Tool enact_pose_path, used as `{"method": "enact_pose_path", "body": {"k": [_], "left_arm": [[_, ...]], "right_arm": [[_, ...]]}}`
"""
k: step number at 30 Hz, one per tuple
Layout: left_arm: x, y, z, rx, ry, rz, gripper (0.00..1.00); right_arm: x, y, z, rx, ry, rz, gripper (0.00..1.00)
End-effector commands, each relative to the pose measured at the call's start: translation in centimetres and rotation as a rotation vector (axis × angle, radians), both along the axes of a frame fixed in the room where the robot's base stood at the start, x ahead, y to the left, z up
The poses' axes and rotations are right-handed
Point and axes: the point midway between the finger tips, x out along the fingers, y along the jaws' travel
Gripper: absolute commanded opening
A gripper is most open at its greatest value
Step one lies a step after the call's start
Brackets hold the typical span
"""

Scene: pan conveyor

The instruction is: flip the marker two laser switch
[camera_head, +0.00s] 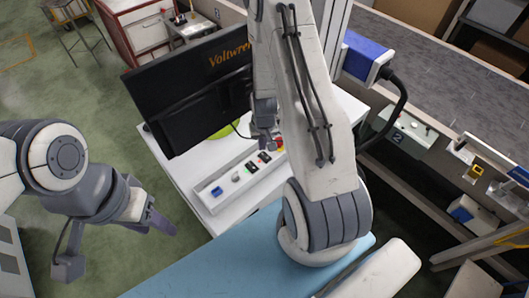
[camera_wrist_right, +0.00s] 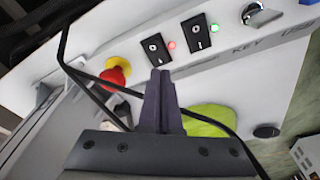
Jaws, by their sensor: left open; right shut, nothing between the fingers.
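A white control panel (camera_head: 222,195) carries two black rocker switches. In the right wrist view, one switch (camera_wrist_right: 154,49) has a red light beside it and stands nearer the emergency stop. The other switch (camera_wrist_right: 195,32) has a green light. I cannot read which one belongs to marker two. My right gripper (camera_wrist_right: 160,76) is shut and empty, its tips just in front of the red-lit switch; contact cannot be told. It also shows in the head view (camera_head: 264,141) over the panel. My left gripper (camera_head: 153,220) is open and empty, away at the left.
A red emergency stop (camera_wrist_right: 115,76) on a yellow base sits close to the right fingers. A key switch (camera_wrist_right: 262,16) lies past the green-lit switch. A black monitor (camera_head: 190,88) stands behind the panel. A plate labelled 2 (camera_head: 397,138) is by the conveyor (camera_head: 440,90).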

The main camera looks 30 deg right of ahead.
Motion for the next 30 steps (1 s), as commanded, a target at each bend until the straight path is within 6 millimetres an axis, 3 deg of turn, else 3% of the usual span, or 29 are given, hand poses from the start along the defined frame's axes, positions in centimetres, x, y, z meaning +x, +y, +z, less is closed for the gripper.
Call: {"method": "enact_pose_path", "body": {"k": [15,30], "left_arm": [[0.0,0.0,4.1,0.0,0.0,-0.003,0.5],[0.0,0.0,4.0,0.0,0.0,-0.003,0.5]], "right_arm": [[0.0,0.0,4.4,0.0,0.0,0.0,0.0],[0.0,0.0,4.3,0.0,0.0,0.0,0.0]]}}
